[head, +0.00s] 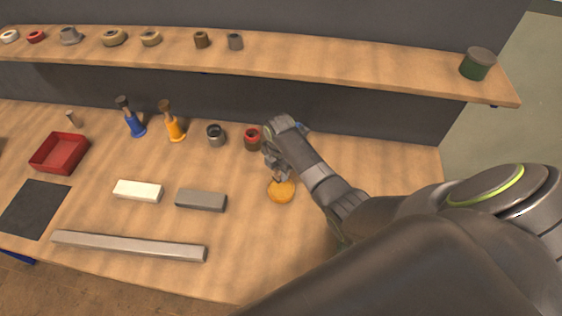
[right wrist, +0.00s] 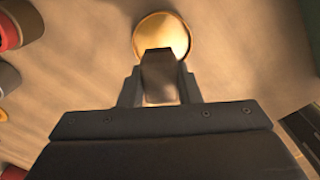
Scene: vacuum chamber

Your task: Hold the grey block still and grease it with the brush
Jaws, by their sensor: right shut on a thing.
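The grey block (head: 201,200) lies flat on the wooden bench, right of a white block; no gripper touches it. A round dish of yellow-orange grease (head: 281,190) stands to its right and shows in the right wrist view (right wrist: 162,38). My right gripper (head: 276,168) is above the dish, pointing down. It is shut on what looks like the brush (right wrist: 160,78), a brownish piece whose end overlaps the dish in the right wrist view. Whether it touches the grease I cannot tell. My left gripper is not in view.
A white block (head: 138,191), long grey bar (head: 128,246), red tray (head: 59,153) and dark mat (head: 34,209) lie left. Blue (head: 133,118) and orange (head: 173,122) upright items, a grey ring (head: 215,135) and red ring (head: 252,139) stand behind. A shelf (head: 300,56) overhangs the back.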

